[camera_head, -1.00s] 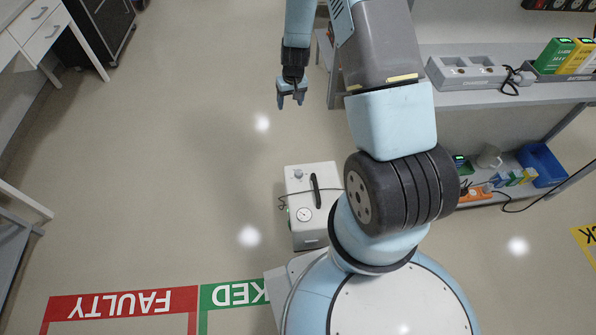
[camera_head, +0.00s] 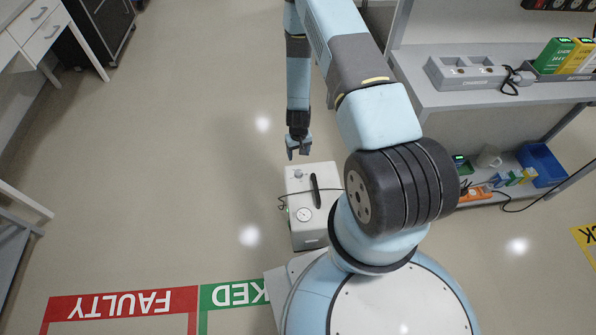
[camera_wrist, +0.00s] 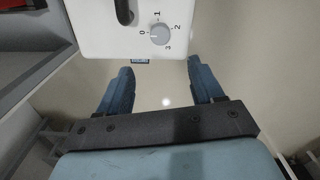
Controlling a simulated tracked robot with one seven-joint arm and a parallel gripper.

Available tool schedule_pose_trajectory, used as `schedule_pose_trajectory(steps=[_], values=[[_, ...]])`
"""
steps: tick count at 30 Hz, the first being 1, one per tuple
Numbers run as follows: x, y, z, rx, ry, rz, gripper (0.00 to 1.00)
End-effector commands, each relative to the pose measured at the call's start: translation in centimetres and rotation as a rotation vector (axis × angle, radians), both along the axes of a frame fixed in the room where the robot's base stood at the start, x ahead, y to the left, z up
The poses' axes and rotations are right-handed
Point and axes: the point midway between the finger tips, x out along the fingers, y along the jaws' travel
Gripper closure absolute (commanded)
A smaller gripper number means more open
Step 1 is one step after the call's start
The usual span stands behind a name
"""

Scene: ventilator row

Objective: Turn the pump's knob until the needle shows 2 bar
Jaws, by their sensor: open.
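The pump (camera_head: 321,222) is a white box with a black handle, standing on the floor beside my base in the head view. Its round gauge (camera_head: 304,214) is on top; the needle is too small to read. The knob (camera_head: 298,174) is a small grey dial at the pump's far end. In the wrist view the knob (camera_wrist: 160,34) shows with marks 0, 1, 2 and 3 around it. My gripper (camera_head: 299,153) is just beyond the pump's far edge, pointing down. In the wrist view its two blue fingers (camera_wrist: 158,80) are apart and empty, not touching the knob.
A dark cable (camera_head: 282,203) lies by the pump's left side. A grey shelf unit (camera_head: 470,97) with boxes and sockets stands on the right. Red and green floor markings (camera_head: 135,303) lie at the lower left. The floor left of the pump is clear.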

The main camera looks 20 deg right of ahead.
Motion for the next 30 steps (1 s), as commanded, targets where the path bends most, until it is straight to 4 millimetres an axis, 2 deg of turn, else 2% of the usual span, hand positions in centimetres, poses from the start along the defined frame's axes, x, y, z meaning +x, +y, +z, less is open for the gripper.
schedule_pose_trajectory(steps=[21,30], values=[[-0.1,0.0,-10.1,0.001,0.003,-0.001,0.34],[0.0,0.0,-12.8,0.0,0.002,0.0,0.34]])
